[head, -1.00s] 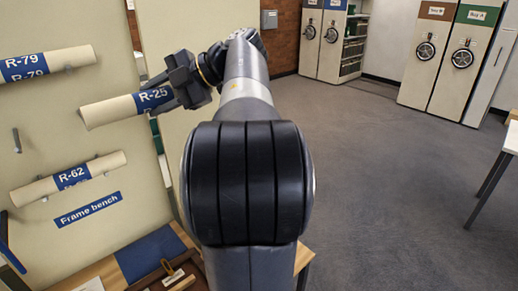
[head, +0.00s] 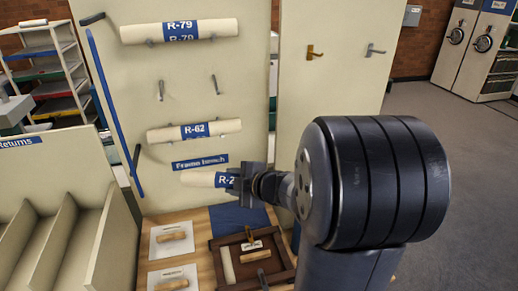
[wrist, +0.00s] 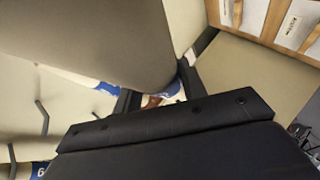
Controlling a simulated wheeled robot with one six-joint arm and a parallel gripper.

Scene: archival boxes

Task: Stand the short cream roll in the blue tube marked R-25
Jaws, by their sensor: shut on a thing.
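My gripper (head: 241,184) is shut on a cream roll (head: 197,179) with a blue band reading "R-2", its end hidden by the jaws. The roll is held roughly level, pointing left, in front of the board and above the bench. In the wrist view, part of its blue band (wrist: 167,92) shows between the fingers. A short cream rod (head: 228,266) lies in the brown tray (head: 217,284); I cannot tell whether it is the short roll. I see no separate blue tube marked R-25.
Rolls R-79 (head: 215,29) and R-62 (head: 222,128) rest on board pegs; the pegs between them are empty. Below lie a blue mat (head: 257,217) and white cards with wooden-handled tools (head: 172,236). An empty slotted rack (head: 50,225) stands left. Open floor lies right.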

